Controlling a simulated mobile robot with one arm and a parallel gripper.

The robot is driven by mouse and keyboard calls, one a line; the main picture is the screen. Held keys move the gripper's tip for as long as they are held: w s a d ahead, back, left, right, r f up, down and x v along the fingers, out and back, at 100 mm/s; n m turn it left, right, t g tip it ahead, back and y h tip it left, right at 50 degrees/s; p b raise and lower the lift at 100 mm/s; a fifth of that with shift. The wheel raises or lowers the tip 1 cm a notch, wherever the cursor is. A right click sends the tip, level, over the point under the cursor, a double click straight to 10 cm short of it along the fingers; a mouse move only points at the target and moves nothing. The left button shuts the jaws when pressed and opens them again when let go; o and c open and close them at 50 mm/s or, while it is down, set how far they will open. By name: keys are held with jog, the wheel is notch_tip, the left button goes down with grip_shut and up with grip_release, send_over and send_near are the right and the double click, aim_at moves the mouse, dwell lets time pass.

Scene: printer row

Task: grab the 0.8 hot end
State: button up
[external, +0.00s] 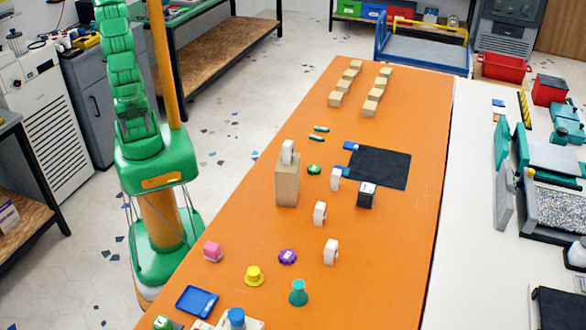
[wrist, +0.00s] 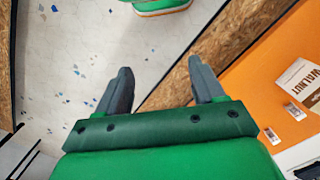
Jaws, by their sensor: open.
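Several small white upright pieces with dark markings stand on the orange table (external: 385,260) in the external view. One white piece (external: 288,152) is on top of a tan block (external: 288,182); others are a white piece (external: 336,179), a white piece (external: 320,213) and a white piece (external: 330,251). Their markings are too small to read, so I cannot tell which is the 0.8 hot end. Two small white labelled pieces, one of them here (wrist: 294,111), show at the right of the wrist view. My gripper (wrist: 160,67) is open and empty, away from them.
A black block (external: 366,197) stands by a dark mat (external: 379,167). Pink, yellow, purple and teal pieces and a blue tray (external: 197,301) are at the near end. Tan blocks (external: 352,83) line the far end. The table's right strip is mostly clear.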

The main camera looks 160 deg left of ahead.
jog(key=w+a+f+n+t, duration=0.1)
jog(key=w+a+f+t, duration=0.2)
jog(key=w, duration=0.8)
jog(key=w+a+f+n+t+y, duration=0.15)
jog(key=w+a, duration=0.25)
jog(key=w, duration=0.8)
jog(key=w+a+f+n+t+h, duration=0.1)
jog(key=w+a+f+t, duration=0.25)
jog(key=w, duration=0.75)
jog(key=n+t+y, duration=0.3)
jog(key=n+y, duration=0.2)
jog(key=y, duration=0.4)
send_near(332, 244)
jog(key=shift+w+a+f, duration=0.3)
jog(key=shift+a+f, duration=0.05)
jog(key=shift+a, duration=0.1)
jog(key=shift+w+a+f, duration=0.25)
jog(key=shift+a+f, duration=0.05)
jog(key=shift+a, duration=0.2)
jog(key=shift+x, duration=2.05)
jog(key=shift+d+f+x, duration=0.15)
jog(key=shift+x, duration=0.75)
jog(key=shift+d+f+x, duration=0.15)
jog(key=shift+x, duration=0.75)
jog(key=shift+w, duration=0.1)
